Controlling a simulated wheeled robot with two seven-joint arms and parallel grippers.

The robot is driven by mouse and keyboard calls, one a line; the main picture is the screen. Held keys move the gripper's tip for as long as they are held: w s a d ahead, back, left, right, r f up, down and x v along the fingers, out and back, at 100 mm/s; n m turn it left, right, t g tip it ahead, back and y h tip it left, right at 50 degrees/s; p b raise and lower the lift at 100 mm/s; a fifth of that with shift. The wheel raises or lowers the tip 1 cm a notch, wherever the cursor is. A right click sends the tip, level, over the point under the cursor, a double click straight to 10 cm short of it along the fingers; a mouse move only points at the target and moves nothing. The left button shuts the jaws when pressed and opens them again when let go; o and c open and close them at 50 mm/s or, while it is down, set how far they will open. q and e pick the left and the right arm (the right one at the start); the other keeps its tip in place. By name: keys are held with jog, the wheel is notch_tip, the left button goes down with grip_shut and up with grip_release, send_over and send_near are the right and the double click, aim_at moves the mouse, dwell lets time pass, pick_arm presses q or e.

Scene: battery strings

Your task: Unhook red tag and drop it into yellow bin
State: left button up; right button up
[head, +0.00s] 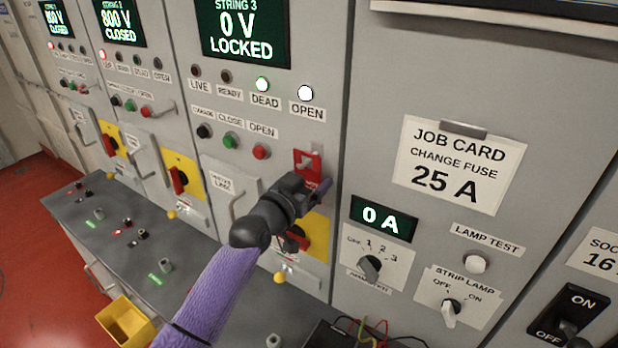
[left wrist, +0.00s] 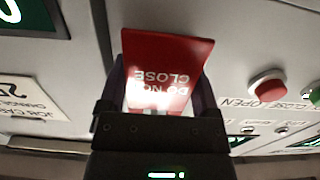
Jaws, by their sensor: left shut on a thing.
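The red tag (head: 309,172) is in front of the String 3 panel, above the yellow-backed rotary switch. My left gripper (head: 312,188) is shut on it. The left wrist view shows the tag (left wrist: 168,62), with "DO NOT CLOSE" upside down, between the two fingers of my left gripper (left wrist: 160,92). The head view shows a pale metal piece at the tag's upper part; I cannot tell whether the tag still hangs on a hook. The yellow bin (head: 143,323) stands at the lower left of the head view. My right gripper is not in view.
The String 3 display (head: 241,35) reads 0 V LOCKED. A handle (head: 238,200) sticks out left of my gripper. A grey ledge (head: 190,262) with small knobs runs below the panels. A job card (head: 459,165) hangs on the right. Loose wires (head: 375,333) lie at the bottom.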

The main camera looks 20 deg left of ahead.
pick_arm(q)
jog(key=shift+r, duration=0.2)
jog(key=shift+s+p, duration=0.3)
jog(key=shift+s+a+p, duration=0.2)
jog(key=shift+s+p, duration=0.45)
jog(key=shift+s, duration=0.5)
jog(key=s+p, duration=0.2)
jog(key=s, duration=0.4)
jog(key=shift+a, duration=0.4)
